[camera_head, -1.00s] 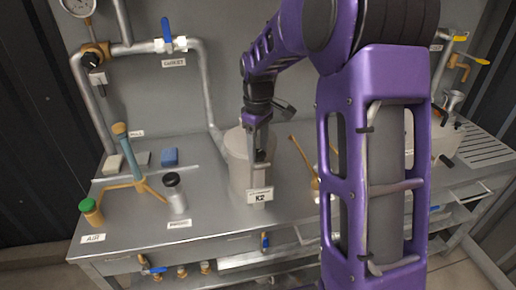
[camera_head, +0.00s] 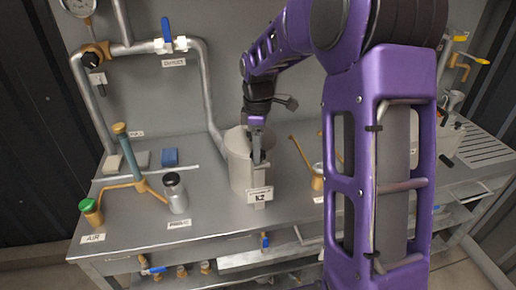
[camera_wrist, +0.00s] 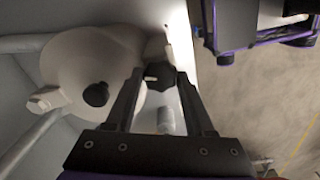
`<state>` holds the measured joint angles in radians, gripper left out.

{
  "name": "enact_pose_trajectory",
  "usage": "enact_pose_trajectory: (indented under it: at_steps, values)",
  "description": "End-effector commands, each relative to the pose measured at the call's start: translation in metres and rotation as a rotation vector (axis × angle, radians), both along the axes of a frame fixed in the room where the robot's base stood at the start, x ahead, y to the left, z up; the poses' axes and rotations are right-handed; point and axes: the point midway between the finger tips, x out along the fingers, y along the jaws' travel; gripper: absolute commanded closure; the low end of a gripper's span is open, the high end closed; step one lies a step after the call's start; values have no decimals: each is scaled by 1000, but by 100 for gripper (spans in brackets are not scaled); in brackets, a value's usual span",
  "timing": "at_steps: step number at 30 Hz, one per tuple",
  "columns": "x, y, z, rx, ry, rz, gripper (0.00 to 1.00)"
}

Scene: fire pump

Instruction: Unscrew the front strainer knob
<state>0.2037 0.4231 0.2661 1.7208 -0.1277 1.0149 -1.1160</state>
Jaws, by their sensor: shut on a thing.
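The strainer is a pale grey, round pot (camera_head: 238,168) on the bench in the head view, with a K2 label (camera_head: 260,194) at its front. In the wrist view I see its pale body (camera_wrist: 70,62) from above, with a dark knob (camera_wrist: 96,94) on its top. The front strainer knob (camera_wrist: 158,76) is dark and sits at the pot's edge. My gripper (camera_wrist: 160,83) has its two fingers around this front knob, one on each side, shut on it. In the head view my gripper (camera_head: 257,152) points down at the pot's front, where it hides the knob.
A brass cup (camera_head: 317,178) with a handle is right of the pot. A pipe (camera_head: 205,90) runs behind.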

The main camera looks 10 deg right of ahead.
Motion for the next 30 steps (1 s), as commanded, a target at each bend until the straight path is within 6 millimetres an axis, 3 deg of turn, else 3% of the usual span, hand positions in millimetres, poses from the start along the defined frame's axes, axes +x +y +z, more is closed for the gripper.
enact_pose_trajectory:
  at_steps: [8,9,14,24,30]
  values:
    - [1,0,1,0,-2,0,100]
    - [1,0,1,0,-2,-1,43]
    - [0,0,0,1,-1,-1,16]
    - [0,0,3,0,-2,-1,16]
    - [1,0,33,0,-5,-2,16]
